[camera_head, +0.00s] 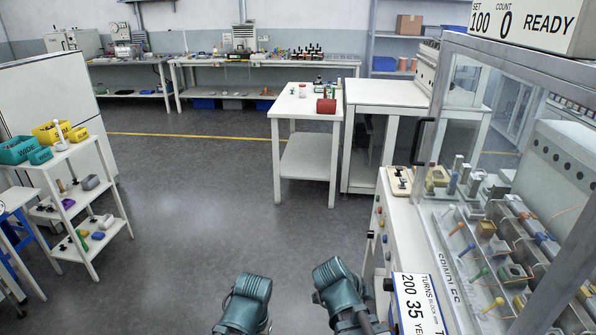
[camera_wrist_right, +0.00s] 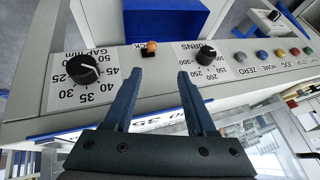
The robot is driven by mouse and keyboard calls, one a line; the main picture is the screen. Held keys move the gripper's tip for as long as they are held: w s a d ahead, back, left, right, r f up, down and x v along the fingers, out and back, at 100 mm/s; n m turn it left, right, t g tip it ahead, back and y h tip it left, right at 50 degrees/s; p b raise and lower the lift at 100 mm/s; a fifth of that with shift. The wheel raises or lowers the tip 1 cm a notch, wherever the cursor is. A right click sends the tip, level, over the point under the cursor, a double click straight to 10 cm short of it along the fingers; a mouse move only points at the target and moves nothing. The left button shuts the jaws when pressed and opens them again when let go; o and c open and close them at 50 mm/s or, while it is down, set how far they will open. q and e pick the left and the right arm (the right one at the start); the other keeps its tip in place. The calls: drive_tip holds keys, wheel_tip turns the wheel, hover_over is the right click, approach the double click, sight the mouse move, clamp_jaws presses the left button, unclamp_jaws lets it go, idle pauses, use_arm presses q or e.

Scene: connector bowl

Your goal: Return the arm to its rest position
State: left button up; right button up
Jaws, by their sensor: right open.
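My right gripper (camera_wrist_right: 158,74) shows in the right wrist view with its two dark blue fingers apart and nothing between them. Behind the fingers is a control panel with a gap knob (camera_wrist_right: 83,69), a turns knob (camera_wrist_right: 207,56) and a small orange-topped switch (camera_wrist_right: 150,48). I cannot tell how far the fingertips are from the panel. In the head view, teal parts of my two arms show at the bottom edge, left and right of centre. The right fingers cannot be made out there, and the left gripper is not in view.
The machine bench with a glass-walled enclosure (camera_head: 470,80) fills the right side. A sign reading 200 35 (camera_head: 419,303) stands at its front edge. A small white table (camera_head: 302,104) stands ahead. A shelf rack (camera_head: 90,195) stands at left. The grey floor (camera_head: 200,190) between is clear.

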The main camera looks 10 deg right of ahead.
drive_tip(key=w+d+r+n+t+h, duration=0.2)
drive_tip(key=w+r+t, duration=0.8)
drive_tip(key=w+r, duration=0.25)
drive_tip(key=w+a+r+n+t+y, duration=0.3)
drive_tip(key=a+n+y, duration=0.2)
drive_tip(key=a+n, duration=0.1)
drive_tip(key=w+a+r+n+t+y, duration=0.3)
drive_tip(key=a+n+y, duration=0.15)
drive_tip(key=a, duration=0.25)
drive_tip(key=s+a+f+n+g+y, duration=0.2)
drive_tip(key=s+a+f+n+g, duration=0.15)
drive_tip(key=f, duration=0.25)
drive_tip(key=s+a+f+n+g+y, duration=0.25)
drive_tip(key=a+f+n+g, duration=0.2)
drive_tip(key=f, duration=0.25)
drive_tip(key=s+d+f+g+h, duration=0.5)
drive_tip(key=s+d+f+g, duration=0.4)
drive_tip(key=s+d, duration=0.3)
drive_tip(key=s+a+n+g+h, duration=0.1)
drive_tip(key=s+a+n, duration=0.1)
drive_tip(key=s+a, duration=0.3)
drive_tip(key=s+a+n+h, duration=0.1)
drive_tip(key=s+a+n, duration=0.1)
drive_tip(key=a, duration=0.5)
wheel_tip(320, 180, up, 12)
drive_tip(key=p, duration=1.2)
drive_tip(key=shift+d+r+p, duration=0.15)
drive_tip(key=shift+d+p, duration=0.05)
drive_tip(key=shift+p, duration=0.1)
